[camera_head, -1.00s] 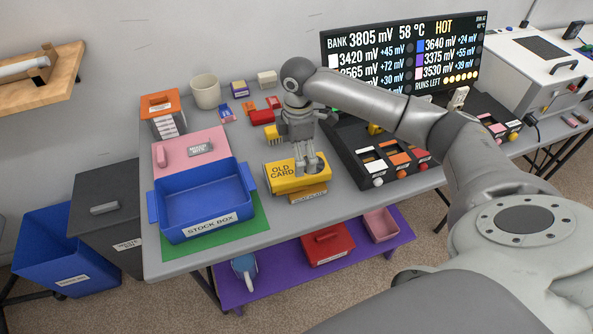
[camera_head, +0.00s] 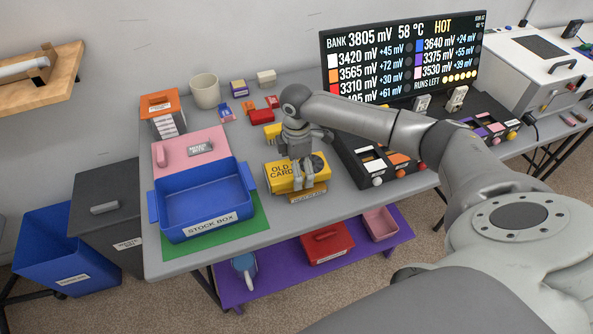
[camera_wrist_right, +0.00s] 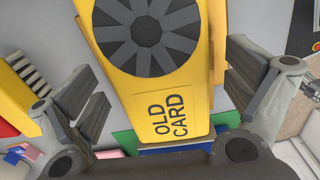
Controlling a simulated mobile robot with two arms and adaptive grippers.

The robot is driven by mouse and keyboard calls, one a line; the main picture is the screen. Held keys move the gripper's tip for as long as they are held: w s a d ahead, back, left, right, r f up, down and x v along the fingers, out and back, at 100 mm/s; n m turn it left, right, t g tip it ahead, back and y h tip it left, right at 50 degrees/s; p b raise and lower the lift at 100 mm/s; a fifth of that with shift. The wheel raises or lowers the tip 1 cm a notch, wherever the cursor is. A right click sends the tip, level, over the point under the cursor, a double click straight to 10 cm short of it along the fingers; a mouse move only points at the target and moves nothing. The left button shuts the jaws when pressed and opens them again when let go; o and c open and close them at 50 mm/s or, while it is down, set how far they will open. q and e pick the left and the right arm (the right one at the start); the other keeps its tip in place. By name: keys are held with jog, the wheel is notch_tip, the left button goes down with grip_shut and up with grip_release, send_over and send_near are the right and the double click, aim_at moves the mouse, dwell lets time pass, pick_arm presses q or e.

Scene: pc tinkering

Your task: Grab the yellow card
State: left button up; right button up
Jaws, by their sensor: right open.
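The yellow card (camera_head: 284,178), marked OLD CARD, lies on the grey table on a small labelled stand (camera_head: 308,193), right of the blue stock box. In the right wrist view the yellow card (camera_wrist_right: 181,98) shows its dark round fan and its lettering, between my two fingers. My right gripper (camera_head: 303,182) is directly above the card, pointing down. The right gripper (camera_wrist_right: 165,95) is open, with one finger on each side of the card and a visible gap to it. My left gripper is not in view.
The blue stock box (camera_head: 203,205) stands left of the card on a green mat (camera_head: 256,222). A black module bank (camera_head: 350,160) stands close on the right. A yellow block (camera_head: 272,131) and red pieces (camera_head: 257,115) lie behind.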

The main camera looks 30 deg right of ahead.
jog(key=shift+f+p, duration=0.2)
jog(key=shift+p, duration=0.15)
dwell(0.4)
jog(key=c, duration=1.4)
